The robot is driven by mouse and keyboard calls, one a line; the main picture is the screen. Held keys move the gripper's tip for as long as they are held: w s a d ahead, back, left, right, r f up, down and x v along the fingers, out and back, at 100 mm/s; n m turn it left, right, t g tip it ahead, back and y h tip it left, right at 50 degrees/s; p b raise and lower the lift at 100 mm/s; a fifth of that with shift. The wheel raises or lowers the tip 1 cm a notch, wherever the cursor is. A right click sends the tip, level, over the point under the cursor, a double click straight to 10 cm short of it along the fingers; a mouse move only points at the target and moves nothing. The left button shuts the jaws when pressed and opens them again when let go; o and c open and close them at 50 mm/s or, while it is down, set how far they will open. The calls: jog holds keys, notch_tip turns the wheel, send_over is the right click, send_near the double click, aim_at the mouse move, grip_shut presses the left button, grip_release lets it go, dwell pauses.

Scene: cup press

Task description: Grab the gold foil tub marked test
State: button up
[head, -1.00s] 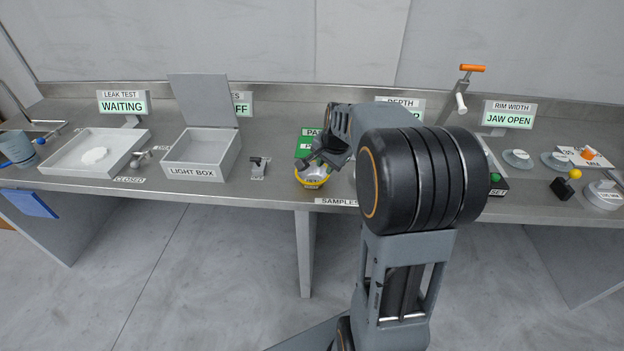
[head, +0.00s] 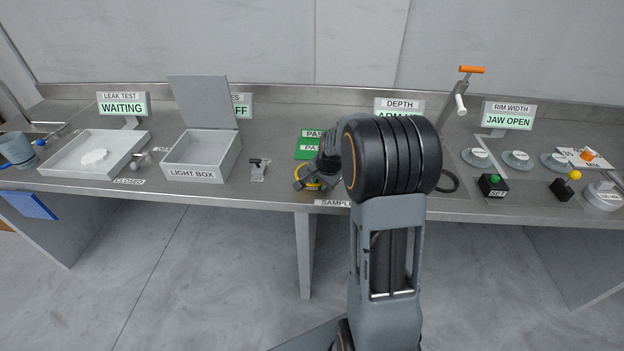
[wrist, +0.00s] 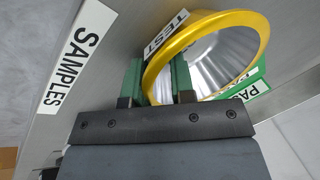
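The gold foil tub (wrist: 252,20) shows in the wrist view with its shiny silver inside and a white TEST label (wrist: 165,34) at its near rim. In the head view only a small yellow part of the tub (head: 313,186) shows, at the front of the counter behind my gripper. My gripper (wrist: 157,74) has its two green fingers apart. The tub's near rim and wall pass between them, one finger outside and one over the inside. No closed contact with the wall shows.
The SAMPLES label (wrist: 75,55) lies beside the tub along the counter's front edge. A green PASS mat (head: 307,150) is just behind the tub. The open light box (head: 203,155) and a small lever (head: 258,168) stand to the left.

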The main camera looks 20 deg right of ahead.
grip_shut()
jog(key=shift+r, duration=0.15)
